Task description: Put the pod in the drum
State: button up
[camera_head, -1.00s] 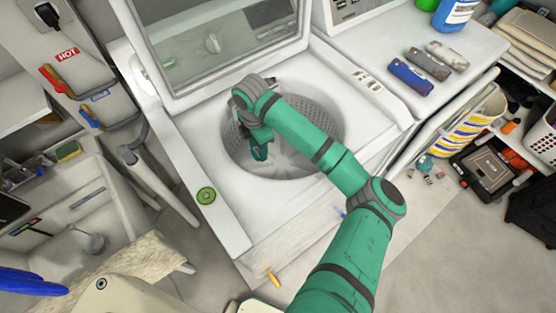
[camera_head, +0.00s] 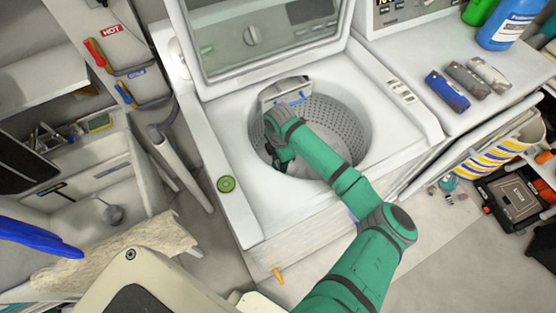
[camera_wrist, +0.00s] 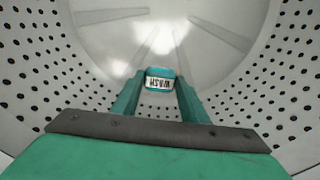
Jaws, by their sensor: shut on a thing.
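The pod (camera_wrist: 160,79), a small teal and white block with "WASH" lettering, shows in the wrist view between the two fingers of my gripper (camera_wrist: 160,88). My gripper is shut on it. The perforated drum (camera_wrist: 45,95) surrounds the fingers in the wrist view, with its smooth grey bottom beyond the pod. In the head view the drum (camera_head: 345,122) is the round opening in the top of the white washer. My arm reaches into it from the lower right, and my gripper (camera_head: 279,165) is inside near its left wall. The pod is hidden in the head view.
The washer's lid (camera_head: 262,38) stands open behind the drum. A sink (camera_head: 95,215) is at left.

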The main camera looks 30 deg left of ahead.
jog(key=shift+f, duration=0.55)
jog(key=o, duration=1.1)
jog(key=shift+r, duration=0.15)
notch_tip(320, 180, up, 13)
